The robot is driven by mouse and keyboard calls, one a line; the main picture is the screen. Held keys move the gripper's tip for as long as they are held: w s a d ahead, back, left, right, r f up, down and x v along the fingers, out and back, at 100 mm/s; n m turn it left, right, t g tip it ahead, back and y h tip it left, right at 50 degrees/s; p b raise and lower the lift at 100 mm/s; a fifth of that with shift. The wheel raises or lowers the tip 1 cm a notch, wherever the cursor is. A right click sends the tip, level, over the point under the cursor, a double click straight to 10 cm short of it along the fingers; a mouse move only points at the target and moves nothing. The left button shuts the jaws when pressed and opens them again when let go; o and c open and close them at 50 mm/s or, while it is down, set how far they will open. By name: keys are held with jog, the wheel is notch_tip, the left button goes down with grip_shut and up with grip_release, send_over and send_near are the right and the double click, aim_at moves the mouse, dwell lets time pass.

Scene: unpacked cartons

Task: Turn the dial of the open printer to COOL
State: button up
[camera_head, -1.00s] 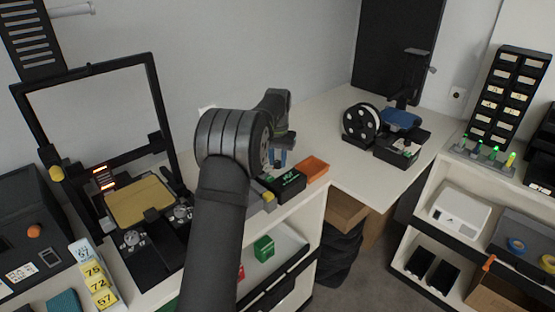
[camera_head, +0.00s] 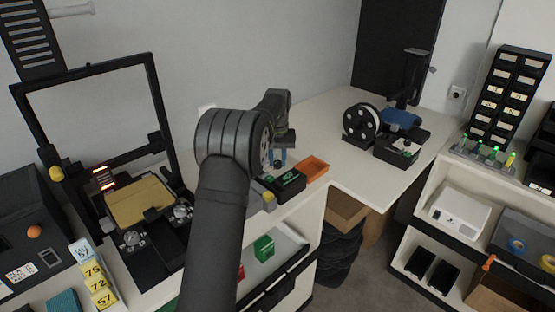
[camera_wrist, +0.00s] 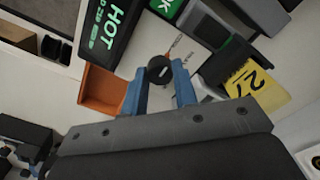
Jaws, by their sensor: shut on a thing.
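The open printer (camera_head: 140,203) stands at the left in the head view, with a black frame, a tan bed and lit orange bars. A dark round dial (camera_wrist: 158,67) shows in the wrist view, with an orange mark at its edge and small lettering beside it. My gripper (camera_wrist: 160,82) has its two blue fingers shut on the dial, one at each side. In the head view my gripper (camera_head: 279,160) is low over the bench and my arm hides the dial. I cannot read which setting the orange mark points to.
A black box with green HOT lettering (camera_wrist: 112,25) lies close to the fingers. An orange tray (camera_wrist: 100,90) is beside it. A yellow number tag (camera_wrist: 258,88) is at the right of the wrist view.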

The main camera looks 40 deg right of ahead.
aim_at(278, 162)
jog(key=o, duration=1)
jog(key=shift+r, duration=0.15)
notch_tip(278, 162, up, 17)
jog(key=shift+r, duration=0.1)
notch_tip(278, 162, down, 18)
jog(key=shift+r, duration=0.25)
dwell(0.6)
